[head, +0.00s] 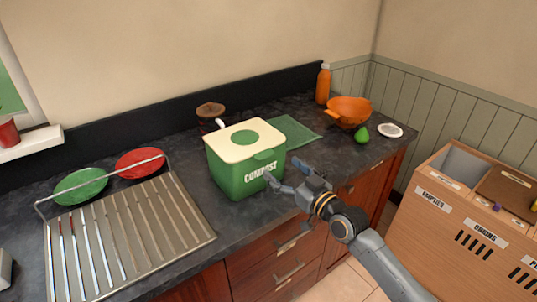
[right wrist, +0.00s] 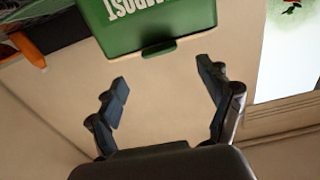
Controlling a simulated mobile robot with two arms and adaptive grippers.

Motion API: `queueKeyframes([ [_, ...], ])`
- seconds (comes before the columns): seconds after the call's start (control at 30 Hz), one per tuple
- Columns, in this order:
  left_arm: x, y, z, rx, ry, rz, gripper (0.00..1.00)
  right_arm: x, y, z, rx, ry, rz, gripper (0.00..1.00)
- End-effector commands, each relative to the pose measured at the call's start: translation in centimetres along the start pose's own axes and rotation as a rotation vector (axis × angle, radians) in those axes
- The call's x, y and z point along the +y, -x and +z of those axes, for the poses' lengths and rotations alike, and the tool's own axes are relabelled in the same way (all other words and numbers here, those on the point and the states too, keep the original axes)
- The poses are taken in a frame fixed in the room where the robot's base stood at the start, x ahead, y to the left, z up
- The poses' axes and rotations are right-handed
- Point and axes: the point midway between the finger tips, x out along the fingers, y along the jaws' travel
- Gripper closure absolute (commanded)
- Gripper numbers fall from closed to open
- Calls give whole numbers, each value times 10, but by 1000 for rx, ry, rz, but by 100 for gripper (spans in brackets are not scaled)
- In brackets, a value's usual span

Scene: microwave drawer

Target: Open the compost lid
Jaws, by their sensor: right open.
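The compost bin (head: 235,178) is a green box with white lettering, standing on the dark counter. Its cream lid (head: 228,137) with a green oval on top is shut. A green tab (head: 268,154) sticks out at the lid's front edge. My right gripper (head: 284,172) is open and empty in front of the bin's right front side, close to the lettering. In the right wrist view the bin (right wrist: 190,14) appears upside down at the top, with the tab (right wrist: 158,48) just beyond the open fingers (right wrist: 162,78). Whether a finger touches the bin is unclear. My left gripper is out of view.
A metal drying rack (head: 130,235) with a green plate (head: 80,186) and a red plate (head: 140,163) is at left. Behind the bin is a brown-lidded jar (head: 210,111). An orange bowl (head: 349,110), orange bottle (head: 323,84) and green pear (head: 361,134) stand at right.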

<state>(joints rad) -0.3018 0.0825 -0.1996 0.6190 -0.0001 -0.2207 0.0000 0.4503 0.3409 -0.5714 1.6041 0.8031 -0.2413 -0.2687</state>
Motion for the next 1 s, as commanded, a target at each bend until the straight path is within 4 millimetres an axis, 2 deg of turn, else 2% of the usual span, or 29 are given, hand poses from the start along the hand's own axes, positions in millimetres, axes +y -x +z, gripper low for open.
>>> queueKeyframes([
  [0.1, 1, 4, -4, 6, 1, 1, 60, 0, -26, -2, 0, 1, 1, 21],
  [0.33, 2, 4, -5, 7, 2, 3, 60, 0, -59, 0, 0, 0, 0, 21],
  [0.5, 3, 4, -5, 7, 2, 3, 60, 1, -69, 0, 0, 1, 1, 21],
  [0.8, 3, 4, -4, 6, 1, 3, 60, 0, -70, 1, -1, 1, 1, 21],
  [1.0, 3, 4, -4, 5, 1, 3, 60, 1, -70, 1, -1, 1, 1, 62],
])
